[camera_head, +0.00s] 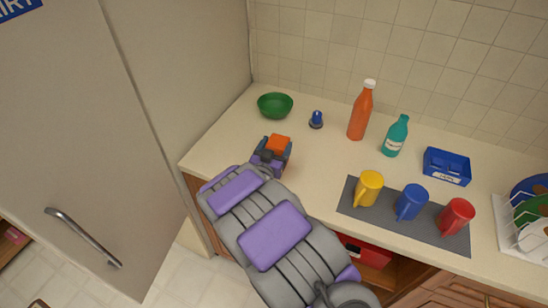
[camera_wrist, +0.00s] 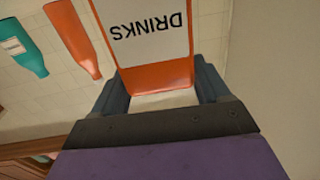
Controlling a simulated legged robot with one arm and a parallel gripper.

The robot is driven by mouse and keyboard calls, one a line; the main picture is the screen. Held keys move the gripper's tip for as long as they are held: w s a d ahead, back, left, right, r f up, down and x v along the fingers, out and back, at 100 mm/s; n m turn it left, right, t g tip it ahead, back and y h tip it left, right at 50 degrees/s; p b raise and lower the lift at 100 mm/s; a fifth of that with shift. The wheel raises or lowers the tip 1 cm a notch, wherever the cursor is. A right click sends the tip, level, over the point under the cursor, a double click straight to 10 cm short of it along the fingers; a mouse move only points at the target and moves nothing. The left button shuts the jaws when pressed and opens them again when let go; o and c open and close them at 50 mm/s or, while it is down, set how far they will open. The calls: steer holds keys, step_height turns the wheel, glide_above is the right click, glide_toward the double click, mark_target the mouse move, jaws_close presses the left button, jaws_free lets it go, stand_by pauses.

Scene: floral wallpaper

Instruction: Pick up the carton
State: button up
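The carton is orange with a white label reading "DRINKS", and the lettering is upside down in the wrist view (camera_wrist: 160,74). In the head view its orange part (camera_head: 279,143) shows at the left end of the counter. My gripper (camera_head: 271,156) reaches the carton from the front. In the wrist view its two dark fingers (camera_wrist: 160,88) stand on either side of the carton's near end. They are very close to its sides, and I cannot tell whether they press on it. The carton's underside is hidden in the head view.
A green bowl (camera_head: 275,105), a small blue item (camera_head: 316,119), an orange bottle (camera_head: 360,115) and a teal bottle (camera_head: 395,137) stand behind and right. Yellow, blue and red mugs stand on a dark mat (camera_head: 347,199). A tall grey cabinet (camera_head: 190,60) borders the left.

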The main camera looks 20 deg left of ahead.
steer(key=shift+c, duration=0.8)
steer(key=shift+a+f, duration=0.1)
steer(key=shift+a, duration=0.55)
steer(key=c, duration=0.6)
steer(key=shift+d, duration=0.35)
steer(key=c, duration=0.4)
steer(key=shift+c, duration=0.2)
